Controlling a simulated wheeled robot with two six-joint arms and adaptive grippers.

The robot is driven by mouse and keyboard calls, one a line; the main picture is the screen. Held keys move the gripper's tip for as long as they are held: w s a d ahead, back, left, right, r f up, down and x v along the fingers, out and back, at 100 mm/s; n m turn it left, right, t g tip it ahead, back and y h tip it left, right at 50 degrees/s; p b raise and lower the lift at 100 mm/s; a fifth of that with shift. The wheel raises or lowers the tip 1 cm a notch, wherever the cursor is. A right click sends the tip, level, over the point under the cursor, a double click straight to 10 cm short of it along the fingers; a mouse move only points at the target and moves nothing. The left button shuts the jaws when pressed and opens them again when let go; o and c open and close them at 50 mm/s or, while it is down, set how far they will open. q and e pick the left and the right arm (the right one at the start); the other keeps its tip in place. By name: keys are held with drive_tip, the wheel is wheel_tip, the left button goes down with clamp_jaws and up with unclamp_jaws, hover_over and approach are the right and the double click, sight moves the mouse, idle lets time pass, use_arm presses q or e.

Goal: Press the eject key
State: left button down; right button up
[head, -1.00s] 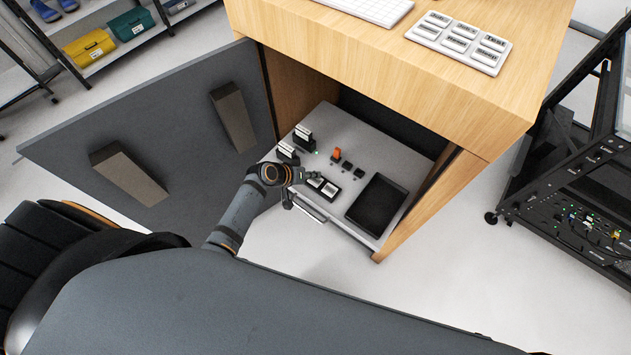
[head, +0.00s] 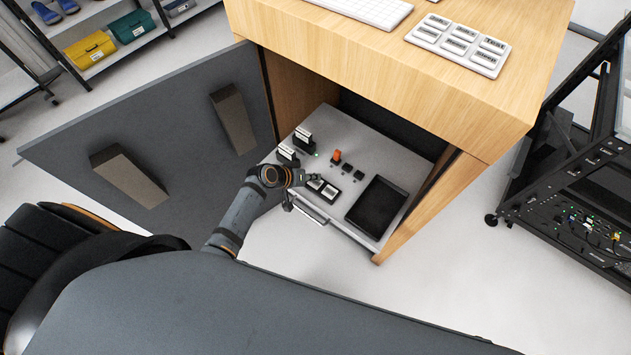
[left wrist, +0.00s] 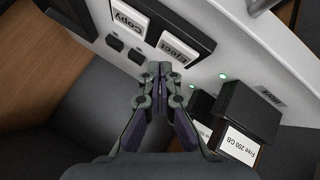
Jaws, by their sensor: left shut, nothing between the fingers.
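The white Eject key (left wrist: 179,48) sits in a black frame beside the white Copy key (left wrist: 130,17) in the left wrist view. In the head view the Eject key (head: 315,184) shows as the left one of two pale keys on the grey panel (head: 352,203) inside the cabinet. My left gripper (left wrist: 158,68) is shut and empty, its fingertips at the edge of the Eject key's frame. I cannot tell whether they touch it. In the head view the left gripper (head: 313,177) is just beside the keys. My right gripper is not in view.
Two black drives stand beside the gripper, one labelled "Free 200 GB" (left wrist: 240,144). An orange switch (head: 336,155), small black buttons (head: 346,167) and a black tray (head: 363,226) share the panel. The wooden cabinet top (head: 440,75) overhangs it; the grey door (head: 190,140) is open.

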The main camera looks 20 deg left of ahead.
sight(313, 183)
use_arm(q)
drive_tip(key=shift+f, duration=0.1)
drive_tip(key=shift+f+b, duration=0.3)
drive_tip(key=shift+f+b, duration=0.35)
drive_tip(key=shift+f, duration=0.1)
idle(0.7)
drive_tip(key=shift+r, duration=0.15)
drive_tip(key=shift+r+p, duration=0.75)
drive_tip(key=shift+p, duration=0.15)
wheel_tip(313, 183, up, 5)
drive_tip(key=p, duration=0.5)
drive_tip(key=shift+r, duration=0.1)
